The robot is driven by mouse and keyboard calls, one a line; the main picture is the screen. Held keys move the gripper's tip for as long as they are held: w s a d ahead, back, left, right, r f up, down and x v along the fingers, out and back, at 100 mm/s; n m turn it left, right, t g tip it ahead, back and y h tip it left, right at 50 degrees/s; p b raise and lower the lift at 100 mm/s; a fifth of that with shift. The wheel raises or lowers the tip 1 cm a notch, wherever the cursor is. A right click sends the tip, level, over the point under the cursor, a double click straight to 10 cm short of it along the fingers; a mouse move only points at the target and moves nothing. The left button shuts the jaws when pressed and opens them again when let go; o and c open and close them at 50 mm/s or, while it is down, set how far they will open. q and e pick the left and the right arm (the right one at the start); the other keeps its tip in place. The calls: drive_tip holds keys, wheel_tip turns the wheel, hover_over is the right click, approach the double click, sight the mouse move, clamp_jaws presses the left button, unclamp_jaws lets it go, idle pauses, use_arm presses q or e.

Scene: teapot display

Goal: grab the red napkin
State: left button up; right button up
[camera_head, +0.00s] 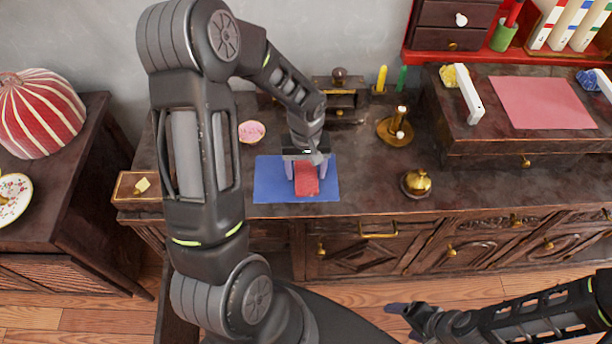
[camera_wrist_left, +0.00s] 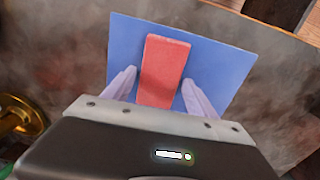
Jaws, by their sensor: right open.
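The red napkin (camera_head: 306,186) is a folded rectangle lying on a blue mat (camera_head: 266,185) on the wooden cabinet top. My left gripper (camera_head: 306,170) is over it, pointing down, with one finger on each side of the napkin. In the left wrist view, the red napkin (camera_wrist_left: 165,62) lies between the two pale fingers of the left gripper (camera_wrist_left: 160,78), with small gaps beside it; its near end is hidden by the gripper body. My right gripper (camera_head: 408,312) is low in front of the cabinet, away from the napkin, and holds nothing visible.
A brass bell (camera_head: 417,182) and a brass candle holder (camera_head: 396,128) stand right of the mat. A pink dish (camera_head: 251,132) is behind it, and a small tray (camera_head: 137,187) lies left. A raised box with a pink sheet (camera_head: 541,102) is at right.

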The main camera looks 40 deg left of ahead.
sight(306, 175)
use_arm(q)
drive_tip(key=c, duration=1.1)
wheel_tip(306, 175, up, 10)
